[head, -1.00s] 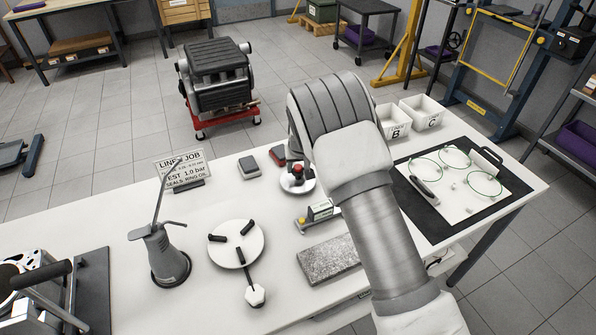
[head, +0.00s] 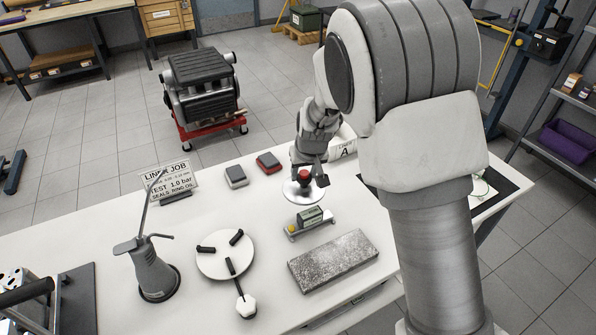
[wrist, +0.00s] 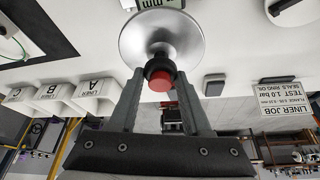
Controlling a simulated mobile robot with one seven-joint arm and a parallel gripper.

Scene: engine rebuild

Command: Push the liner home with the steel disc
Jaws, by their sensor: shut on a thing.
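The steel disc (head: 303,193) is round and shiny, with a black and red knob (head: 304,175) on top. It is beyond the small green-and-white item on the bench. My gripper (head: 309,178) is at the knob. In the wrist view the two fingers (wrist: 161,90) are shut on the knob, with the disc (wrist: 150,35) beyond them. I cannot tell whether the disc touches the bench. I cannot make out the liner. A metal part with holes (head: 14,283) shows at the left edge, partly cut off.
A grey stone-like block (head: 333,261), a round white plate with black pads (head: 224,255) and a grey oil can (head: 152,270) stand on the bench (head: 90,220). The LINER JOB sign (head: 172,181) stands behind. White bin A (head: 343,150) is close to my gripper.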

